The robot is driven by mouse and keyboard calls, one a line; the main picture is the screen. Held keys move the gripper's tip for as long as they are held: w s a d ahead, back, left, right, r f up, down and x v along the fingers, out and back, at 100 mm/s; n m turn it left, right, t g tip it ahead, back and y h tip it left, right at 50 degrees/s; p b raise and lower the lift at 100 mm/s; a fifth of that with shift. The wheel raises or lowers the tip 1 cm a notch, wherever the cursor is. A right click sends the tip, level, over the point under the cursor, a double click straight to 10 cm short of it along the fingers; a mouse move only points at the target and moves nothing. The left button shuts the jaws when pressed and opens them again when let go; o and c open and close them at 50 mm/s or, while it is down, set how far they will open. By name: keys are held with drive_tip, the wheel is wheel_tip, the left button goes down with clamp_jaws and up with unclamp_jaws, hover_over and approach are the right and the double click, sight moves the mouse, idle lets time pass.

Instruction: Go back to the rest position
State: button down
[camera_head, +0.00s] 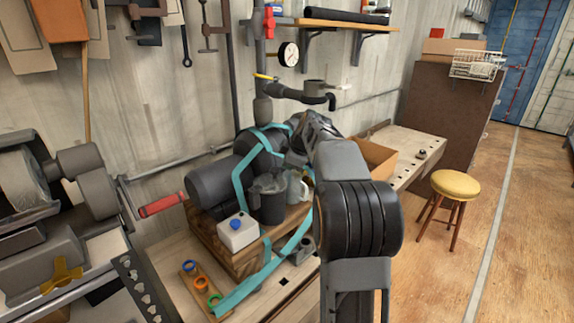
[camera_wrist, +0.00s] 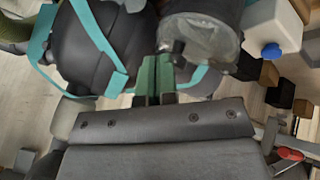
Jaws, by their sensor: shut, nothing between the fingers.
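My gripper (camera_wrist: 153,78) shows in the wrist view as two green fingers, closed together with nothing between them. In the head view my arm reaches over the workbench (camera_head: 420,143), and the fingers are not clearly visible there. In the wrist view the fingers lie between a dark rounded machine (camera_wrist: 108,45) with teal straps and a dark bin with a clear liner (camera_wrist: 205,35). I cannot tell whether they touch either. The machine (camera_head: 215,190) and the bin (camera_head: 270,206) also show in the head view.
A white container with a blue cap (camera_head: 238,234) stands by the bin. A rack of coloured rings (camera_head: 200,283) lies in front. A red-handled lever (camera_head: 162,205) sticks out at left. A pipe with a gauge (camera_head: 288,54) rises behind. A yellow stool (camera_head: 455,185) stands right; floor beyond is clear.

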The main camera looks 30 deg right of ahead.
drive_tip(key=s+d+r+p, duration=0.2)
drive_tip(key=d+r+p, duration=0.2)
drive_tip(key=r, duration=0.3)
drive_tip(key=s+a+f+m+g, duration=0.2)
drive_tip(key=s+f+m, duration=0.3)
drive_tip(key=f+m, duration=0.3)
drive_tip(key=s+a+f+m+h, duration=0.1)
drive_tip(key=s+a+f+m, duration=0.2)
drive_tip(key=s+a, duration=1.7)
drive_tip(key=shift+s+a+f+g, duration=0.2)
drive_tip(key=shift+s+f+g, duration=0.1)
drive_tip(key=shift+s, duration=0.3)
